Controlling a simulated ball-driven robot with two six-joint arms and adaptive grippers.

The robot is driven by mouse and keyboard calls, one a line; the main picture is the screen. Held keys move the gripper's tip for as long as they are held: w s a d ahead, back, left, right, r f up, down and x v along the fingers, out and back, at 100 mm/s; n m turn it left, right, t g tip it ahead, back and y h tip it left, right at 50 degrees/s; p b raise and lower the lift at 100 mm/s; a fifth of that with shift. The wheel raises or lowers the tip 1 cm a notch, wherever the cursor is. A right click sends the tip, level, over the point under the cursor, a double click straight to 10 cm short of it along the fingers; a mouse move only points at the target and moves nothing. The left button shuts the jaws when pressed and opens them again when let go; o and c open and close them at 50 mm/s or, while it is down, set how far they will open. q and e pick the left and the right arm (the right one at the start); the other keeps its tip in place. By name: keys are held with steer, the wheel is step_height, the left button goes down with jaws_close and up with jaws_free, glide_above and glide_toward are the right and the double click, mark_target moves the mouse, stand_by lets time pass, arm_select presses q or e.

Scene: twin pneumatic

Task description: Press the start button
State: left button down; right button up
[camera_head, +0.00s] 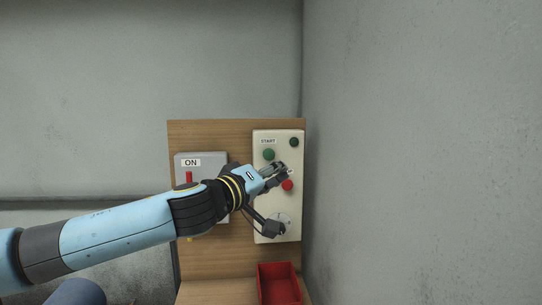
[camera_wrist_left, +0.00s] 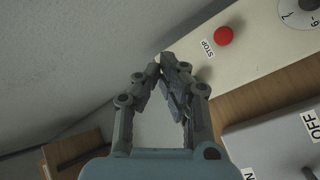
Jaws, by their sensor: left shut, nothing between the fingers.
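The green button under the START label (camera_head: 269,155) is on the upper left of a pale control panel (camera_head: 263,195) in the head view. My left gripper (camera_head: 284,170) is shut and empty in front of the panel, a little below and right of that button. Its fingertips look apart from the green button; their gap to the panel is hard to judge. My right gripper is not in view.
A red STOP button (camera_head: 288,185) sits just below my fingers; it also shows in the left wrist view (camera_wrist_left: 223,36). A dark button (camera_head: 294,142) is at upper right. A grey ON/OFF switch box (camera_head: 211,160) is left. A red bin (camera_head: 279,268) stands below; a wall (camera_head: 400,150) is close right.

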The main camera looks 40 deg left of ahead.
mark_target(269, 154)
arm_select(q)
steer(key=shift+a, duration=0.1)
steer(key=w+a, duration=0.5)
steer(key=a, duration=0.1)
steer(key=shift+w+a+b, duration=0.25)
steer(key=shift+a+b, duration=0.15)
stand_by(1.3)
steer(key=shift+w+a, duration=0.3)
